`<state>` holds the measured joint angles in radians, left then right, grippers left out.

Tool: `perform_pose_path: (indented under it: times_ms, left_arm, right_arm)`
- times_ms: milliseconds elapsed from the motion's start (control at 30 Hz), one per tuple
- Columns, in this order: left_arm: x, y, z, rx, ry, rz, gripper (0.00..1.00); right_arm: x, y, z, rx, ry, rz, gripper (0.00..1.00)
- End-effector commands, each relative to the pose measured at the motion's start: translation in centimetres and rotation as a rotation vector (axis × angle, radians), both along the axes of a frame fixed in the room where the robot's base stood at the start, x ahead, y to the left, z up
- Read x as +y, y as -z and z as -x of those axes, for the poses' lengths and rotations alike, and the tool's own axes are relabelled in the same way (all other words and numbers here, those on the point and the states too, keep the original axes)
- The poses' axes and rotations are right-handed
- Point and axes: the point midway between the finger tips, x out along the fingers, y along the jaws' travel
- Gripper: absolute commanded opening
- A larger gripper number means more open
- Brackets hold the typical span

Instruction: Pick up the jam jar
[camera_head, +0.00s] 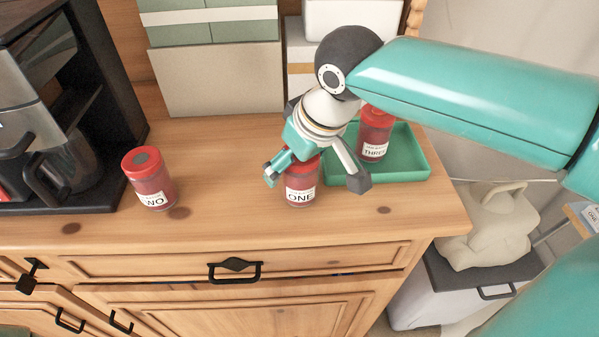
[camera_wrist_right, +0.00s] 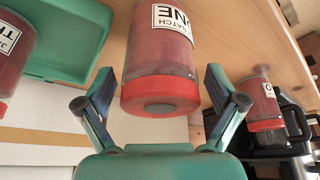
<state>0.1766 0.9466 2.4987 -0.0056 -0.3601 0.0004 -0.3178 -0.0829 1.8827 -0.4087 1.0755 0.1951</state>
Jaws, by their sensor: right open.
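The jar labelled ONE (camera_head: 300,191) stands upright on the wooden dresser top, below my right gripper (camera_head: 318,180). That gripper is open, with a finger on each side of this jar. In the right wrist view the jar (camera_wrist_right: 162,58) shows its red lid between the spread fingers, with gaps at both sides. A third jar (camera_head: 374,136), labelled THREE, stands in a green tray (camera_head: 405,172). My left gripper is not in view.
A dark coffee machine (camera_head: 110,95) stands at the left, beside the second jar. Boxes (camera_head: 215,85) stand along the back. The dresser top (camera_head: 225,200) is clear between the left jar and the ONE jar. A beige bag (camera_head: 490,228) lies to the right, beyond the dresser's edge.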

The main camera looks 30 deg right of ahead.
Motion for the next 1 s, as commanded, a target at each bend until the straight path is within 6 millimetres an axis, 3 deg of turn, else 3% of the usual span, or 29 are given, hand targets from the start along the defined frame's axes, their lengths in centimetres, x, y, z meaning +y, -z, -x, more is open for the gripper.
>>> perform_pose_path:
  times_ms: [67, 533, 1000]
  left_arm:
    - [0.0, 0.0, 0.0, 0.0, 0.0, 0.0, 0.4]
    - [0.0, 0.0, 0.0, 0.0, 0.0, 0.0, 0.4]
    - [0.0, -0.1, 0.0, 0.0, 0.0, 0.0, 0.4]
  right_arm:
    - [0.0, 0.0, 0.0, 0.0, 0.0, 0.0, 0.89]
    - [0.0, -0.1, 0.0, 0.0, 0.0, 0.0, 0.11]
    - [0.1, -1.2, -0.1, -0.005, -0.001, -0.002, 0.11]
